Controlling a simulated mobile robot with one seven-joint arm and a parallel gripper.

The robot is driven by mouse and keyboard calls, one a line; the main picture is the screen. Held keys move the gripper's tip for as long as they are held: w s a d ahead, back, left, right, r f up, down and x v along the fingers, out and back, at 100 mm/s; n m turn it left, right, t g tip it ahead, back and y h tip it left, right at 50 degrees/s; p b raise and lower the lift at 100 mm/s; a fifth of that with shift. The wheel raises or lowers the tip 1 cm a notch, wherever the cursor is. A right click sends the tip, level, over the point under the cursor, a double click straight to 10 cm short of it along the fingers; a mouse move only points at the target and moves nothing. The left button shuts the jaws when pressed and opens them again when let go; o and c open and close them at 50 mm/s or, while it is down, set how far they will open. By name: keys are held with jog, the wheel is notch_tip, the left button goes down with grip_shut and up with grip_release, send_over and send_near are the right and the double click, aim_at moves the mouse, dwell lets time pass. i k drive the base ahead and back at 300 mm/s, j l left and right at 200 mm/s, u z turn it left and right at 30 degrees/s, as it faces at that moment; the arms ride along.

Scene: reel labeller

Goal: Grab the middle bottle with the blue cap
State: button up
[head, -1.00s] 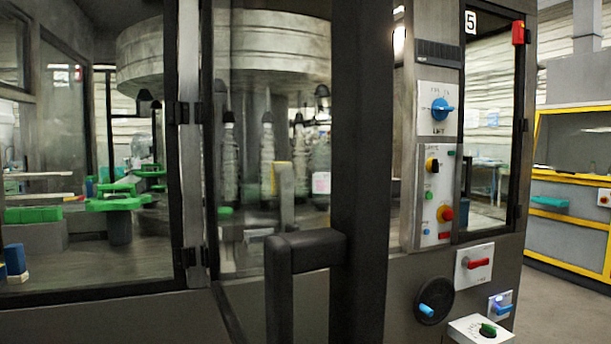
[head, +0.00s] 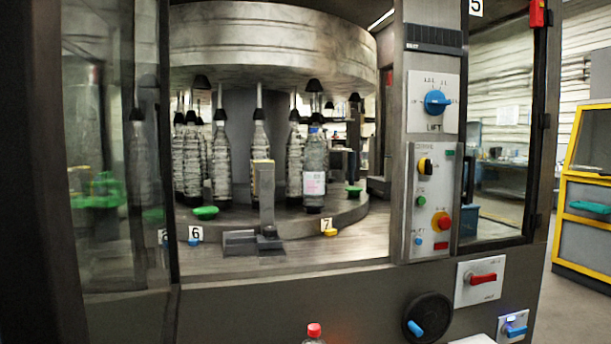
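A clear bottle with a blue cap (head: 314,165) and a pale label stands upright on the machine's round platform, at the right front of the bottles in the head view. A dark cone-shaped head hangs just above it; I cannot tell whether they touch. Several clear ribbed bottles (head: 221,165) stand to its left and behind it under similar heads. A bottle with a red cap (head: 314,331) shows only its top at the bottom edge, outside the machine. My gripper is not in view.
A grey post (head: 264,195) rises left of the blue-capped bottle. A control panel (head: 431,200) with knobs is on the right, above a black handwheel (head: 427,317).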

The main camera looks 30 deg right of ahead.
aim_at(314, 151)
jog(key=l+u, duration=0.4)
jog(key=l, duration=0.6)
jog(key=l+u, duration=0.35)
jog(key=l, duration=0.65)
